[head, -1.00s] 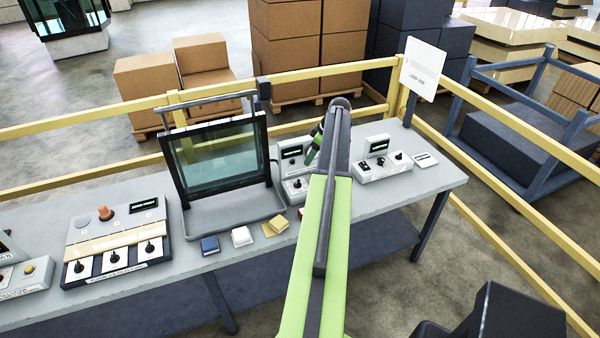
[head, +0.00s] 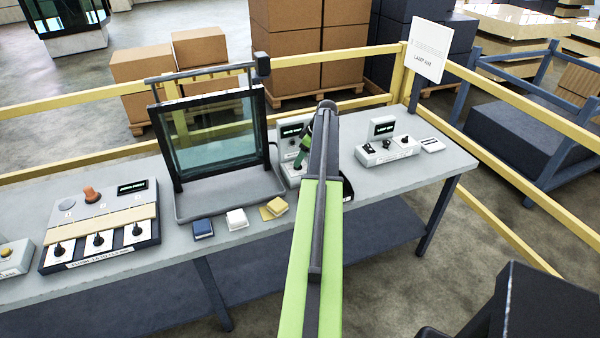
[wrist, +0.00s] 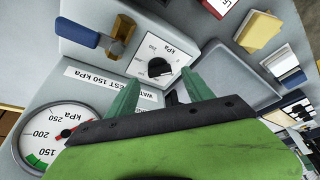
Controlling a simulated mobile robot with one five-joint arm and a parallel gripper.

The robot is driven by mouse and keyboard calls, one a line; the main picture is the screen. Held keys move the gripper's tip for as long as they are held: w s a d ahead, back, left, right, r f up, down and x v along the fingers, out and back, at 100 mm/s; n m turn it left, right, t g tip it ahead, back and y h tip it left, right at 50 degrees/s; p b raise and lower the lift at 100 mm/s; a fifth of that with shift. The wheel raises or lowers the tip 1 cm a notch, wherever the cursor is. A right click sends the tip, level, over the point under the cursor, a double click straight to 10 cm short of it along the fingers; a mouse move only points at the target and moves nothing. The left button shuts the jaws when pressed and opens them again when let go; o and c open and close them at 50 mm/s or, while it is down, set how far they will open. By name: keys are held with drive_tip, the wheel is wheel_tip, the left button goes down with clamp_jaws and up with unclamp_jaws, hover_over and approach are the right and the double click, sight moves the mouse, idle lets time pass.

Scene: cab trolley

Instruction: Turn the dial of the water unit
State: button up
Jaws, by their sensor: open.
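The water unit shows in the wrist view as a pale box with a white dial (wrist: 158,68), whose black knob sits in the middle of a kPa scale. A label (wrist: 110,85) reading "TEST 150 kPa" lies below the dial. A round pressure gauge (wrist: 62,138) with a red and a green mark is at lower left. My gripper (wrist: 160,92) is open, its two green fingers pointing at the dial from below. I cannot tell whether they touch it. In the head view the water unit (head: 291,132) is partly hidden behind my arm.
A blue lever and a brass fitting (wrist: 120,35) stand beside the dial. In the head view, a glass-screened frame (head: 215,135) and a panel with several knobs (head: 100,230) are to the left. A lamp unit (head: 388,150) is to the right. Small blocks (head: 236,219) lie in front.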

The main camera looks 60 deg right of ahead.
sight(299, 169)
drive_tip(key=b+x, duration=0.1)
drive_tip(key=x, duration=0.2)
drive_tip(key=shift+f+b, duration=0.2)
drive_tip(key=shift+b, duration=0.15)
drive_tip(key=shift+r, duration=0.1)
clamp_jaws()
drive_tip(key=shift+d, duration=0.2)
drive_tip(key=shift+a, duration=0.15)
